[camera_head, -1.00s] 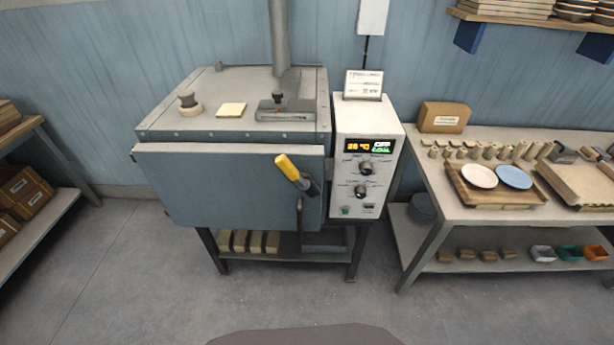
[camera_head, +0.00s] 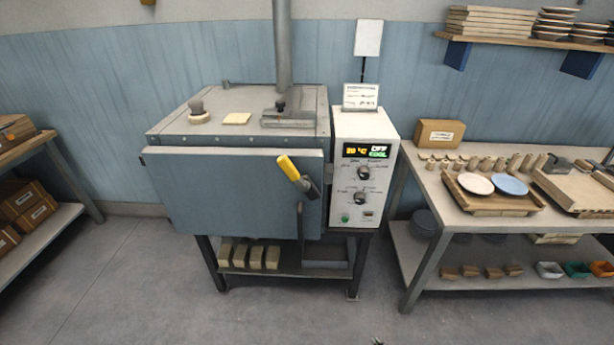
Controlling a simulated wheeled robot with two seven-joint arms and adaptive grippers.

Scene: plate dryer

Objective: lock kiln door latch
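The kiln (camera_head: 230,128) is a grey metal box on a dark stand, left of centre. Its blue-grey door (camera_head: 225,195) covers the front; I cannot tell whether it is fully flush or slightly ajar. The latch (camera_head: 290,169) has a yellow grip on a dark base at the door's upper right. Its grip tilts up and to the left. A dark vertical handle (camera_head: 300,220) sits below it. Neither of my grippers can be made out. A tiny dark shape at the bottom edge is too small to identify.
A white control box (camera_head: 347,190) stands right of the door, its display reading OFF and COOL. A workbench (camera_head: 450,207) with a tray and two plates is at the right. A shelf (camera_head: 60,222) with boxes is at the left. The floor in front is clear.

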